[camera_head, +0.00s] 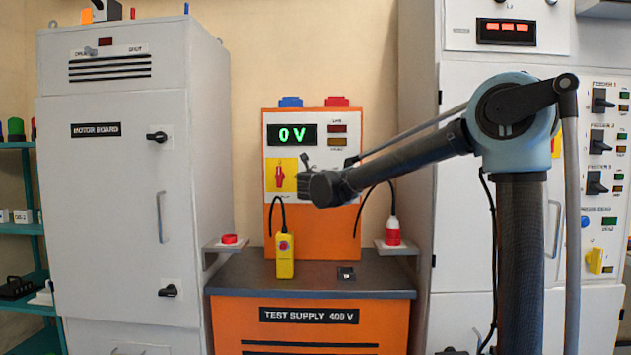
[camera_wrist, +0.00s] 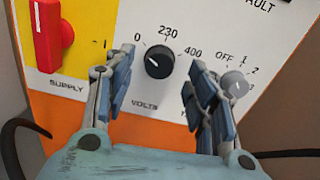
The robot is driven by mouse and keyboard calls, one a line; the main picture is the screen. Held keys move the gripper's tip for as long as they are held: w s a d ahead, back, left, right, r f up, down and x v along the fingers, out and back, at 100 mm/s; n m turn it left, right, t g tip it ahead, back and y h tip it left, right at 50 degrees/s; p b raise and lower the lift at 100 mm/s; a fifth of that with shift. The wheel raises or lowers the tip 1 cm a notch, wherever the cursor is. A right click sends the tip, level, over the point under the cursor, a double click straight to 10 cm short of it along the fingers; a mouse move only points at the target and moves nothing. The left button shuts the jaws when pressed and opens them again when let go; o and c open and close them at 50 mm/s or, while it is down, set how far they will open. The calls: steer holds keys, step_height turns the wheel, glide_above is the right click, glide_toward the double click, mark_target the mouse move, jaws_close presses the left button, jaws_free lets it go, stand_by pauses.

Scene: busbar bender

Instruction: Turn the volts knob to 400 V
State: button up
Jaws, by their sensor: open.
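The black volts knob (camera_wrist: 159,62) sits on the white panel of the orange test supply, with marks 0, 230 and 400 around it. Its pale pointer line seems to face the 0 side. The display (camera_head: 292,134) reads 0 V in green. My gripper (camera_wrist: 157,66) is open, one finger to the left of the knob and one to the right, with no clear contact. In the head view my gripper (camera_head: 308,182) is in front of the panel and hides the knob.
A red supply switch (camera_wrist: 46,35) on a yellow plate is left of the knob. A grey selector knob (camera_wrist: 234,84) marked OFF, 1, 2 is close by the right finger. A yellow pendant (camera_head: 285,258) stands below on the dark bench top (camera_head: 320,284).

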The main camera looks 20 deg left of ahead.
steer(key=shift+x, duration=1.7)
steer(key=shift+d, duration=0.1)
steer(key=shift+c, duration=0.6)
steer(key=c, duration=0.9)
